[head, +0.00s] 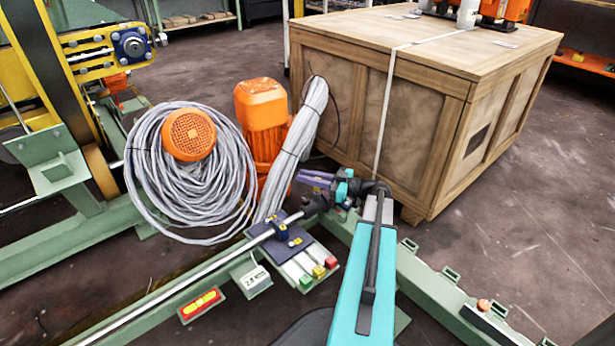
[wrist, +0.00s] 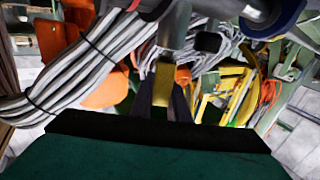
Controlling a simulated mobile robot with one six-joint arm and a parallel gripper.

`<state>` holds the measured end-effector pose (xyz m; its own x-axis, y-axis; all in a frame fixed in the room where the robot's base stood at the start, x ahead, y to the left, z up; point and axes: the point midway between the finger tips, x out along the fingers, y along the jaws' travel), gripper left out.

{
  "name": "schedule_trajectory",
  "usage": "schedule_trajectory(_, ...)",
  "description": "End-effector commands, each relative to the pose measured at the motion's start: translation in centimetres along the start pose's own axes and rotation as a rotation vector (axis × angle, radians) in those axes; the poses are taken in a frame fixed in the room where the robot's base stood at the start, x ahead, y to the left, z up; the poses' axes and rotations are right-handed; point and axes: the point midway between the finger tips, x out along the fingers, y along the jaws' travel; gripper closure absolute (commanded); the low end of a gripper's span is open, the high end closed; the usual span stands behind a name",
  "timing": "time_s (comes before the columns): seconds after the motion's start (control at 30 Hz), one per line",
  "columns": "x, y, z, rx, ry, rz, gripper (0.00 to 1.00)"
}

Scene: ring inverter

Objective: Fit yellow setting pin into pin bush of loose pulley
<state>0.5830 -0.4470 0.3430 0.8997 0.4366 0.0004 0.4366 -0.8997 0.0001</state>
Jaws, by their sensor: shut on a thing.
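In the wrist view, my gripper (wrist: 165,86) is shut on a small yellow block, which looks like the yellow setting pin (wrist: 163,84). A grey cylindrical piece (wrist: 174,32) stands just beyond it; I cannot tell whether it belongs to the pin or touches it. A blue-rimmed round part (wrist: 277,20) is at the top right and may be the loose pulley. I cannot make out a pin bush. In the head view, my gripper (head: 316,180) has purplish fingers pointing left in front of the cables. The pin cannot be made out there.
A grey cable coil (head: 190,175) and orange motor (head: 262,120) stand left of my gripper. A wooden crate (head: 440,120) is close behind and right. A long metal rod (head: 190,283) and a dark blue plate (head: 280,240) lie below. Dark floor (head: 540,235) is open at the right.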

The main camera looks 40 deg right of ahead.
Motion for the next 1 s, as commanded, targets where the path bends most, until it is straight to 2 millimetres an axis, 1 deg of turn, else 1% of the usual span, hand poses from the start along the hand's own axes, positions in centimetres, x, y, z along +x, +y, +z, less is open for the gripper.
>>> schedule_trajectory(0.37,0.0,0.0,0.63,0.0,0.0,0.0,1.0)
schedule_trajectory(0.4,0.0,-0.01,0.63,0.0,0.0,0.0,0.82)
schedule_trajectory(0.47,0.0,-0.01,0.62,0.0,0.0,0.0,0.72)
schedule_trajectory(0.5,0.0,-0.01,0.62,0.0,0.0,0.0,0.65)
schedule_trajectory(0.53,0.0,-0.01,0.62,0.0,0.0,0.0,0.63)
schedule_trajectory(0.87,-0.1,0.0,0.61,0.0,0.0,0.0,0.63)
schedule_trajectory(1.0,-0.72,0.05,0.55,0.0,0.0,0.002,0.63)
